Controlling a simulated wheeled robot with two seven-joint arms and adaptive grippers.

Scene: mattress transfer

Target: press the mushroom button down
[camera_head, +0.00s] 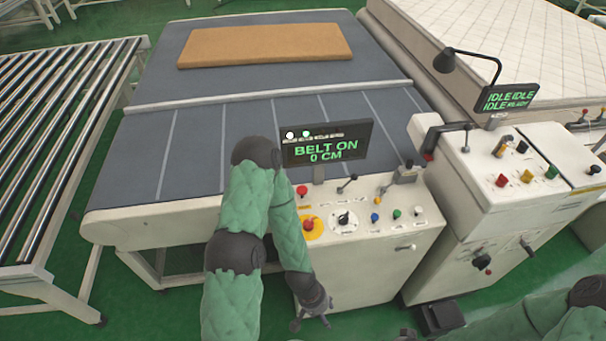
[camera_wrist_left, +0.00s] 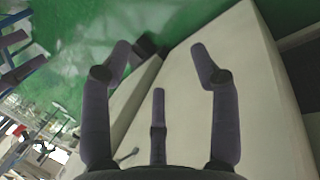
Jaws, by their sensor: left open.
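The red mushroom button (camera_head: 308,225) stands up from a round yellow plate (camera_head: 315,235) at the left of the white console top (camera_head: 372,229). My left gripper (camera_head: 311,322) hangs low in front of the console's front face, below the button and apart from it. In the left wrist view its fingers (camera_wrist_left: 160,75) are spread and empty, with a pale panel and green floor behind them; the button does not show there. My right arm enters at the bottom right of the head view; only a dark bit near its end shows, at the bottom edge.
Behind the button stands a display (camera_head: 326,146) reading "BELT ON 0 CM". A smaller red button (camera_head: 302,190), a rotary knob (camera_head: 344,219) and levers share the console. A brown mattress (camera_head: 265,45) lies on the belt (camera_head: 230,85). A second console (camera_head: 500,170) stands right.

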